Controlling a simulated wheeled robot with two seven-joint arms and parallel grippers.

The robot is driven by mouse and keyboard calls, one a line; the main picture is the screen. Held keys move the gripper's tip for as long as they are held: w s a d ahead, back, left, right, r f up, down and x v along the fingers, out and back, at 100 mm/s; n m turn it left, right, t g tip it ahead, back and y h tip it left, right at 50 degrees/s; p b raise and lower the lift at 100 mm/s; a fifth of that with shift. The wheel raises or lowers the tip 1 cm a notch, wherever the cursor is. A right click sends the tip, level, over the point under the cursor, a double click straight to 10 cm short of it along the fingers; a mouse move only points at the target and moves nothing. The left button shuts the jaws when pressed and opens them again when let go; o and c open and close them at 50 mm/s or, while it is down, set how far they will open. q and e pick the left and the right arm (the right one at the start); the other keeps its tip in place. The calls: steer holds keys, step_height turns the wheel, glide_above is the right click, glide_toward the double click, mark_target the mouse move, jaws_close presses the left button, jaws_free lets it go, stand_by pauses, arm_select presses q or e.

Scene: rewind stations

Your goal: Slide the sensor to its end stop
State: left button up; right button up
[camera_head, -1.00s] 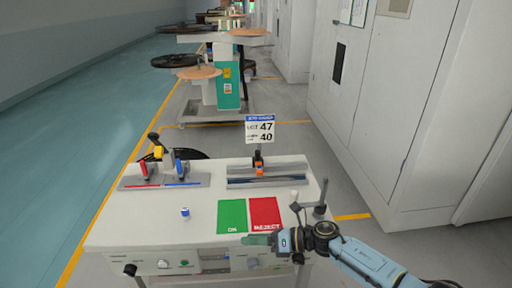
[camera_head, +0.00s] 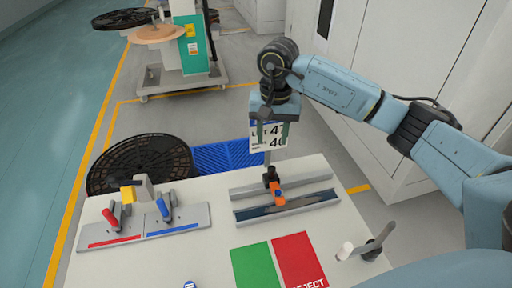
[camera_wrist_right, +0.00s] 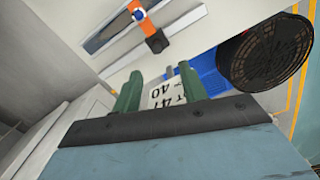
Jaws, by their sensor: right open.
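The sensor, an orange and black block with a blue top (camera_head: 278,193), sits on a grey rail (camera_head: 285,207) at the back right of the white table, around the rail's middle. It also shows in the right wrist view (camera_wrist_right: 150,32). My right gripper (camera_head: 270,132) is open and empty, raised above and behind the sensor, in front of the sign. Its green fingers (camera_wrist_right: 158,85) show in the right wrist view, with the sign between them and the sensor beyond, apart from them. My left gripper is not in view.
The sign (camera_head: 268,141) reads 47 and 40. Red and blue levers (camera_head: 163,208) stand on a plate at the left. Green (camera_head: 254,266) and red (camera_head: 299,260) mats lie in front. A small lever (camera_head: 372,245) stands at the right edge. A black reel (camera_head: 140,165) is behind.

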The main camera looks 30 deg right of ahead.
mark_target(272, 168)
steer(key=f, duration=0.4)
steer(key=shift+s+d, duration=0.2)
steer(key=shift+s, duration=0.1)
step_height(272, 168, down, 8)
steer(key=shift+w+r, duration=0.15)
steer(key=shift+r, duration=0.05)
steer(key=shift+w+f, duration=0.1)
steer(key=shift+f, duration=0.5)
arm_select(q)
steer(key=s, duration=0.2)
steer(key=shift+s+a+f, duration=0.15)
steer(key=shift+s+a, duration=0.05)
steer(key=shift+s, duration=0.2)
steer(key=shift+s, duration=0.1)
arm_select(e)
steer(key=shift+c, duration=0.6)
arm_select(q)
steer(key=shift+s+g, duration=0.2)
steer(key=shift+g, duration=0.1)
arm_select(e)
jaws_close()
